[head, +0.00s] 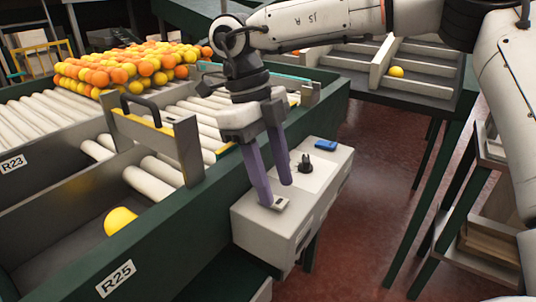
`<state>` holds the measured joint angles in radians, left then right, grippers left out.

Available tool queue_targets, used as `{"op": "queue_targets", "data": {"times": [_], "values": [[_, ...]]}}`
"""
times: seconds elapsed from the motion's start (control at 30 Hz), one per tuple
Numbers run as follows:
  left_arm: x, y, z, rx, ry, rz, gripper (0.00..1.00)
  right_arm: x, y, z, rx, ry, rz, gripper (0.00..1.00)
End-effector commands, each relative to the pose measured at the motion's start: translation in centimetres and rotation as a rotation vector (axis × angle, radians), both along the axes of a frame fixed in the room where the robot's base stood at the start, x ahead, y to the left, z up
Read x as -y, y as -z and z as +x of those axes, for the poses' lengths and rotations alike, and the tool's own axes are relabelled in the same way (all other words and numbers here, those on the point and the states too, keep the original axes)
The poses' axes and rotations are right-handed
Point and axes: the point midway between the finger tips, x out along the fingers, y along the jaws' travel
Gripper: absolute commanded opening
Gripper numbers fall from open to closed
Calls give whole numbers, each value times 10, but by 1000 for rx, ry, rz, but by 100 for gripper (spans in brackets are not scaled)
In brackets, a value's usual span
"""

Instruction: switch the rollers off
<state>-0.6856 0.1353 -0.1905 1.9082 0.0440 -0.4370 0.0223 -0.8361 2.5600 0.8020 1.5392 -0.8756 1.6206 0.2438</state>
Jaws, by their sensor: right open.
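The white rollers (160,178) lie in the green-framed sorting table, in several rows on the left and in the middle. A pale control box (250,228) is fixed to the table's right side. On its top are a black knob (304,163), a blue button (325,146) and a small light plate (281,204) with a dark part. My right gripper (276,194) points down over the box, its purple fingers apart with nothing between them. One fingertip is at or just above the small plate and partly hides it; I cannot tell whether it touches. My left gripper is out of view.
A metal gate with a black handle (141,108) stands across the rollers. Many oranges and yellow fruit (125,68) are heaped behind. A yellow fruit (120,221) lies in the front bin. A divided tray (432,90) stands at the back right. Red floor (365,200) is clear beside the box.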

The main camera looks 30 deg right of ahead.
Motion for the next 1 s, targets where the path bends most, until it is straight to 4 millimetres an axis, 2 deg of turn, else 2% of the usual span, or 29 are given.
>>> {"op": "queue_targets", "data": {"times": [0.2, 0.4, 0.6, 1.0], "values": [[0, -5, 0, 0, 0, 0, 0, -6, -45, 13, 0, 1, 2, 42], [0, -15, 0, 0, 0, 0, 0, -8, -70, 19, -2, -2, 1, 42], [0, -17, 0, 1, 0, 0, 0, -9, -77, 21, -1, 1, 0, 42], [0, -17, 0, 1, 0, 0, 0, -9, -77, 22, 0, 0, 0, 42]]}}
